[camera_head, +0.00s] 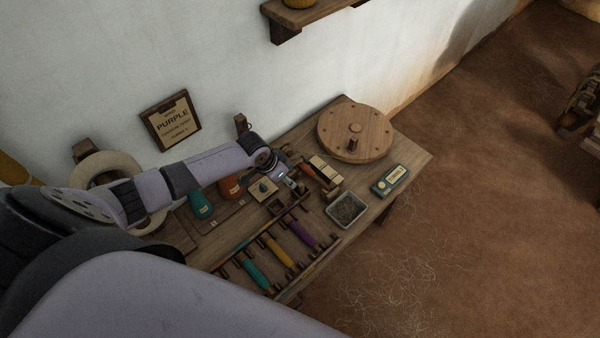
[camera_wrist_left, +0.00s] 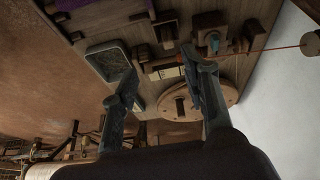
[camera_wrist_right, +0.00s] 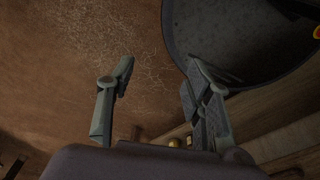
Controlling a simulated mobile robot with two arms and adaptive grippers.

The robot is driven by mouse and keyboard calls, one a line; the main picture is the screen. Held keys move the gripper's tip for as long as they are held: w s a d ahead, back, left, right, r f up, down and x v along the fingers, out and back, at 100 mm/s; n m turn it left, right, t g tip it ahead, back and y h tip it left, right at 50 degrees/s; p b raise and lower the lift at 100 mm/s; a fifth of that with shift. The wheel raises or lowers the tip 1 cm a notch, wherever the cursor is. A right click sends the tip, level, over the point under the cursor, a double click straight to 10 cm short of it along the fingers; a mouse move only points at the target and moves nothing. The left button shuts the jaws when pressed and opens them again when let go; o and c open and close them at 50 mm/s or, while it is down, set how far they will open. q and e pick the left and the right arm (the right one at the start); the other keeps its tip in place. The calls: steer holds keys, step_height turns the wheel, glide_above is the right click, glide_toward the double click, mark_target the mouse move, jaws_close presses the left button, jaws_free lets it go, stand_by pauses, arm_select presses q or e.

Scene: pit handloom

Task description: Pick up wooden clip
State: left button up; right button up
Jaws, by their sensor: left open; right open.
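I cannot single out the wooden clip for certain. Small pale wooden pieces (camera_head: 325,168) lie on the workbench (camera_head: 415,150) just right of my left gripper (camera_head: 291,183). In the left wrist view, my left gripper (camera_wrist_left: 158,66) is open and empty, above the bench. A brown wooden fitting with a pale strip (camera_wrist_left: 165,73) shows between and beyond its fingers. My right gripper (camera_wrist_right: 161,75) is open and empty, with floor and a dark round vessel (camera_wrist_right: 235,45) beyond it. It is not visible in the head view.
A round wooden disc (camera_head: 355,134) with a central peg stands at the bench's far end. A grey tray (camera_head: 346,210) and a labelled box (camera_head: 390,180) lie near the front edge. A rack holds teal, yellow and purple spools (camera_head: 279,251). Brown floor (camera_head: 480,230) is open to the right.

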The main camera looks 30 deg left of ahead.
arm_select(q)
steer(key=w+a, duration=0.2)
steer(key=b, duration=1.4)
glide_toward(301, 184)
steer(key=x, duration=0.4)
steer(key=shift+s+a+f, duration=0.25)
steer(key=shift+a+f, duration=0.05)
steer(key=shift+a, duration=0.05)
steer(key=shift+w+f+b, duration=0.25)
steer(key=shift+f+b, duration=0.1)
steer(key=shift+d+f+b, duration=0.15)
steer(key=shift+f+b, duration=0.05)
steer(key=shift+b, duration=0.2)
steer(key=b+x, duration=0.1)
steer(key=b, duration=0.1)
steer(key=b+x, duration=0.4)
steer(key=shift+w+d+r+b, duration=0.2)
steer(key=shift+w+b, duration=0.05)
steer(key=shift+b, duration=0.05)
arm_select(e)
step_height(301, 184, down, 22)
steer(key=shift+s, duration=0.25)
arm_select(q)
steer(key=shift+r, duration=0.1)
arm_select(e)
steer(key=shift+r, duration=0.1)
arm_select(q)
steer(key=c, duration=1)
arm_select(e)
steer(key=shift+a, duration=0.1)
